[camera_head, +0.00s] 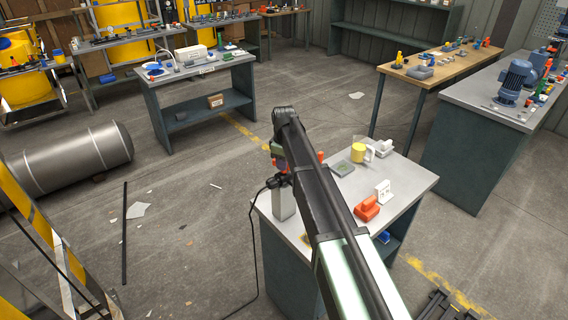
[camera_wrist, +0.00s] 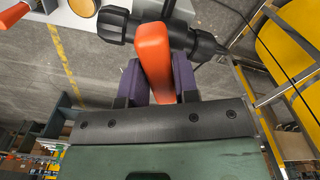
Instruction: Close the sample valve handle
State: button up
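The orange valve handle (camera_wrist: 153,55) stands in the middle of the wrist view, in front of a black valve body (camera_wrist: 185,38) with a round black end at its left. My gripper (camera_wrist: 160,82) has its purple finger pads on both sides of the handle, seemingly pressed against it. In the head view my arm hides most of the gripper and handle. A bit of orange-red (camera_head: 277,161) shows beside the arm's end, above a black fitting (camera_head: 277,181) on a grey block at the workbench's left edge.
The workbench (camera_head: 412,178) also holds an orange-red block (camera_head: 367,208), a white bracket (camera_head: 383,191), a yellow cylinder (camera_head: 358,152) and a grey box (camera_head: 342,168). A black cable (camera_head: 255,235) hangs down its left side. Open floor lies left of it, with a large grey tank (camera_head: 75,158) beyond.

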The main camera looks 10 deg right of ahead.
jog(key=c, duration=0.4)
jog(key=m, duration=0.5)
jog(key=shift+c, duration=0.2)
jog(key=o, duration=0.9)
notch_tip(320, 180, up, 11)
jog(key=p, duration=1)
jog(key=shift+f+p, duration=0.1)
jog(key=shift+p, duration=0.25)
jog(key=s+f+m+b, duration=0.2)
jog(key=s+f+b, duration=0.2)
jog(key=s, duration=0.7)
jog(key=s+f+m+b, duration=0.1)
jog(key=s+f+b, duration=0.3)
jog(key=s, duration=0.7)
jog(key=s+f+m+b, duration=0.2)
jog(key=s+f+b, duration=0.2)
jog(key=s, duration=0.7)
jog(key=shift+d+f+m+b, duration=0.1)
jog(key=shift+f+m+b, duration=0.2)
